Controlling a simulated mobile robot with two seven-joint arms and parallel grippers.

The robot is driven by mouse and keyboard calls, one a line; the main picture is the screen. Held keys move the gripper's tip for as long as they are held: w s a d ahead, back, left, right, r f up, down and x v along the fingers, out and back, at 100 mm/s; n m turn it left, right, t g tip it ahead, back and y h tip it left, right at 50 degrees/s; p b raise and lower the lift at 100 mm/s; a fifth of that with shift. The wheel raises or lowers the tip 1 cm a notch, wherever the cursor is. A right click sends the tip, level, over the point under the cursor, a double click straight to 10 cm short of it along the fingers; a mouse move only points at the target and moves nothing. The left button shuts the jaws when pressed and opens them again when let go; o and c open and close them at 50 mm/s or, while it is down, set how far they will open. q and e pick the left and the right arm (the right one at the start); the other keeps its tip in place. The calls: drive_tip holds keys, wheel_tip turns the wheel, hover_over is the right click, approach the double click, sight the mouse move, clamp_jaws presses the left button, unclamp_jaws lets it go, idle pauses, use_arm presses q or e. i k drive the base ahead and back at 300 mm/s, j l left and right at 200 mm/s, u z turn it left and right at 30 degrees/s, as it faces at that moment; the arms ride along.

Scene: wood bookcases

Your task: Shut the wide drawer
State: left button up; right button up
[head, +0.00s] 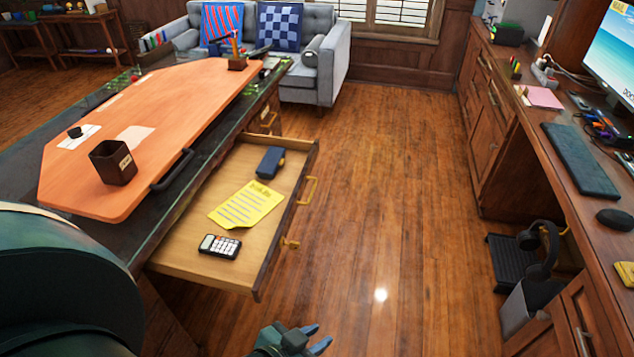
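The wide drawer (185,253) is pulled well out of the dark desk on the left in the head view. Inside lie a yellow note sheet (246,204), a calculator (219,246) and a dark blue case (270,162). My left gripper (308,340) is low at the bottom edge, in front of the drawer's near end and apart from it. Its fingers are small and partly cut off, so its opening is unclear. My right gripper is not in view.
An orange board (150,110) with a dark cup (113,162) lies on the desk above the drawer. Wood floor (390,200) is clear to the right. A counter with a keyboard (580,160) runs along the right; a grey sofa (318,75) stands behind.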

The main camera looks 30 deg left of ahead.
sight(177, 255)
drive_tip(key=i+u, duration=0.1)
drive_tip(key=u, duration=1.25)
drive_tip(key=i+l+u, duration=0.1)
drive_tip(key=i+u, duration=0.15)
drive_tip(key=i, duration=0.2)
